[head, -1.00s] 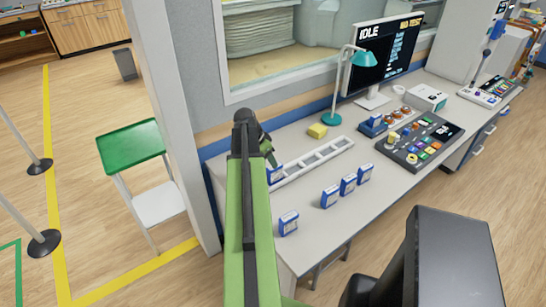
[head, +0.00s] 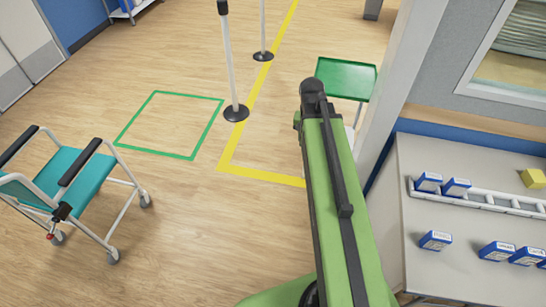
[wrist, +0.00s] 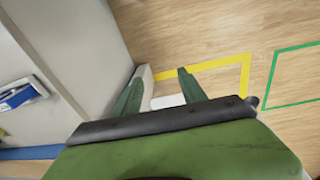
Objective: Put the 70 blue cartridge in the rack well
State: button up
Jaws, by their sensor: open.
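The white rack (head: 489,199) lies on the counter at the right of the head view. Two blue cartridges, one (head: 428,182) and another (head: 456,187), stand at its left end. Several more blue cartridges, the nearest-left one (head: 435,240) among them, stand on the counter in front of the rack. Their numbers are too small to read, so I cannot tell which is the 70. My gripper (wrist: 161,72) is open and empty in the wrist view, over the floor beside the counter. Its fingers are mostly hidden in the head view. A blue cartridge (wrist: 18,96) shows at the wrist view's left edge.
A green-topped stand (head: 346,78) is beyond my arm, beside the wall post (head: 402,75). A yellow block (head: 534,178) lies behind the rack. A teal wheelchair (head: 75,180) stands at left, and barrier posts (head: 236,112) at the back. The floor between is clear.

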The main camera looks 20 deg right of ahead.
jog(key=a+n+y, duration=0.1)
jog(key=a+n, duration=0.6)
jog(key=a, duration=1.3)
jog(key=shift+s, duration=0.35)
jog(key=shift+d, duration=0.1)
